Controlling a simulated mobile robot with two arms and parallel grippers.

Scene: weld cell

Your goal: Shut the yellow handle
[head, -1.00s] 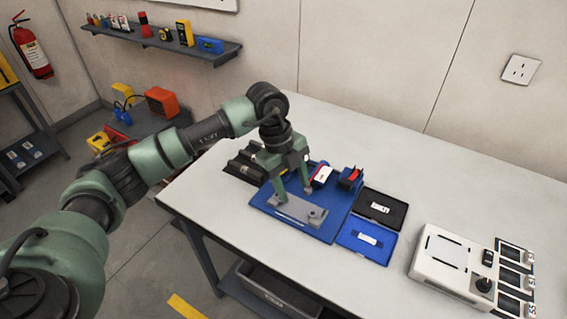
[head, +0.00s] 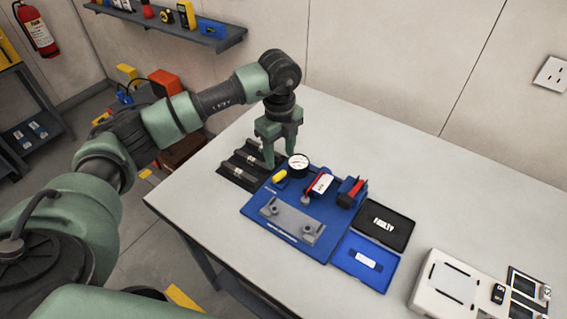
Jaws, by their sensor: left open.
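The yellow handle (head: 280,176) is a small yellow piece at the back left of the blue board (head: 329,247), just left of a round white gauge (head: 298,164). My left gripper (head: 280,160) points down just behind the handle and the gauge, with its fingers apart and nothing between them. I cannot tell whether a finger touches the handle or how high the fingertips are. The handle's exact angle is too small to read. My right gripper is not in view.
A grey bracket (head: 291,221) and red-and-black clamps (head: 351,191) sit on the board. A black rack (head: 240,175) stands left of it. A black "FAULTY" tray (head: 382,228) and a blue tray (head: 362,262) lie to the right. The back right of the table (head: 450,190) is clear.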

